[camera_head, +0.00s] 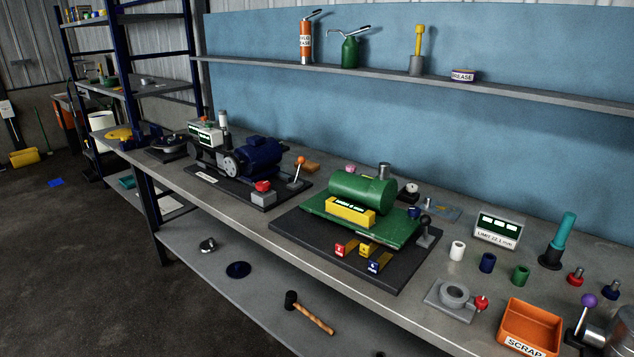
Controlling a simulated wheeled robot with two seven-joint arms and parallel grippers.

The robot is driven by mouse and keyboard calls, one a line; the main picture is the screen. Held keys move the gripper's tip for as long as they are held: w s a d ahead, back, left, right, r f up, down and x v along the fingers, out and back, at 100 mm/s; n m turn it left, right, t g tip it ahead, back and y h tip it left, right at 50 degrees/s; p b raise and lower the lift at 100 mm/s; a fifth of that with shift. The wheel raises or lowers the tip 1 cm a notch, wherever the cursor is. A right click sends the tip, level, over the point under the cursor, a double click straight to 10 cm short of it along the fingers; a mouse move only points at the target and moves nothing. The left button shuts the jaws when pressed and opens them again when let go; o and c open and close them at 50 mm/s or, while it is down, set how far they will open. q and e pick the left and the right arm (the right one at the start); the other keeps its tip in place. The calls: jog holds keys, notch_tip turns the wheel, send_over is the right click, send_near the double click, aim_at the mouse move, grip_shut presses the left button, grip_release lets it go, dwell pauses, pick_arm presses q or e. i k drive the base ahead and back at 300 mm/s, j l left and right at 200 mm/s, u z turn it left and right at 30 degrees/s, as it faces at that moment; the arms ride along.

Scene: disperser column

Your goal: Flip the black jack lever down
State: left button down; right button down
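A short lever with a dark knob (423,222) stands at the right end of the green platform (318,206), on a dark base plate (290,226). It looks like the black jack lever and appears roughly upright, but it is small and its exact tilt is hard to tell. A green cylindrical tank (362,190) with a yellow label block (350,211) sits on the platform. Neither of my grippers is in view.
The grey workbench (240,205) also holds a blue motor unit (258,155) with an orange-knobbed lever (298,169), a limit display (497,230), several small coloured cylinders, an orange scrap bin (530,325) and a purple-knobbed lever (586,312). A shelf (400,76) runs above.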

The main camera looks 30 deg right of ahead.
aim_at(425, 220)
jog(key=z, duration=1.55)
